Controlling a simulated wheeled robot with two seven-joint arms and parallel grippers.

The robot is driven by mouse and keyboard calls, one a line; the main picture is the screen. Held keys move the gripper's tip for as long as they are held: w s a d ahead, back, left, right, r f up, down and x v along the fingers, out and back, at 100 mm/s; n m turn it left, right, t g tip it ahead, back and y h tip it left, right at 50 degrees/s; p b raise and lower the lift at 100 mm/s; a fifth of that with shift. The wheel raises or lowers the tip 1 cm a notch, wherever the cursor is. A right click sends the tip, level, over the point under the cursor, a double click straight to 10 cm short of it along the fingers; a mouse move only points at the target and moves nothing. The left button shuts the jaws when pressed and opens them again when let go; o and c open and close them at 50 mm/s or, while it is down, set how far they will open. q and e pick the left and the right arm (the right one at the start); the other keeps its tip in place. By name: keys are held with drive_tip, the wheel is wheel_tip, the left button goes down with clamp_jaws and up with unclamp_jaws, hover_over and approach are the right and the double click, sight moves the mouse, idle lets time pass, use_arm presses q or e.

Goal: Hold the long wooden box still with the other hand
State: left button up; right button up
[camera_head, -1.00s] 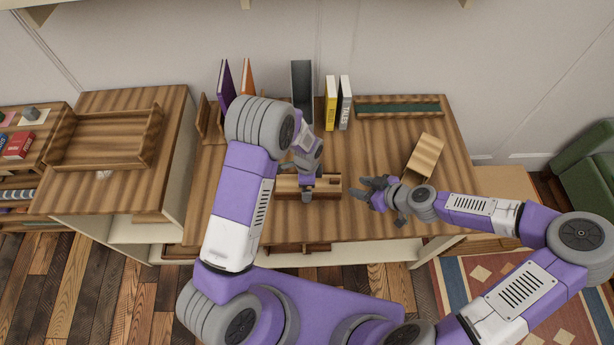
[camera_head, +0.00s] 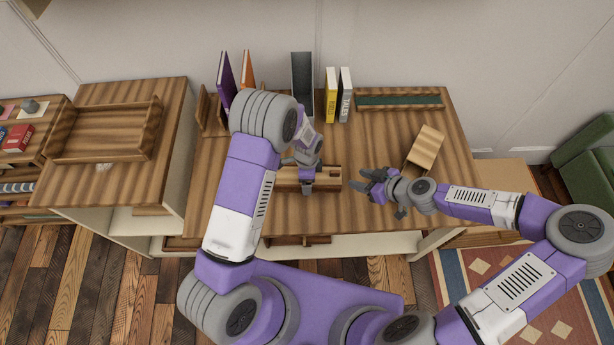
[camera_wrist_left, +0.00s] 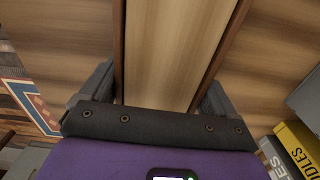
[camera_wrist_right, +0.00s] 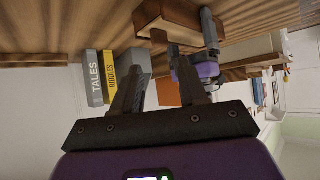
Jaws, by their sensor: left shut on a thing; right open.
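The long wooden box (camera_head: 328,177) lies near the front edge of the middle table. My left gripper (camera_head: 308,184) is shut across it from above. In the left wrist view the box (camera_wrist_left: 178,45) runs between the two fingers, its pale floor between darker side walls. My right gripper (camera_head: 364,182) is open and empty, just right of the box's right end and apart from it. In the right wrist view the box (camera_wrist_right: 172,14) shows beyond the open fingers (camera_wrist_right: 160,75), with my left gripper at it.
Behind stand a yellow book (camera_head: 331,95), a grey book (camera_head: 345,95) and a dark grey upright block (camera_head: 301,85). A wooden block-like box (camera_head: 425,150) lies right of my right gripper. A tray with a green inside (camera_head: 400,91) is at the back. Tabletop between them is clear.

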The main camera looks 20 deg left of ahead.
drive_tip(key=shift+c, duration=0.4)
drive_tip(key=n+g+h, duration=0.5)
drive_tip(key=n+g, duration=0.1)
drive_tip(key=n, duration=0.2)
approach(337, 171)
drive_tip(key=x, duration=0.9)
drive_tip(key=shift+s+a+f, duration=0.1)
drive_tip(key=shift+a, duration=0.05)
clamp_jaws()
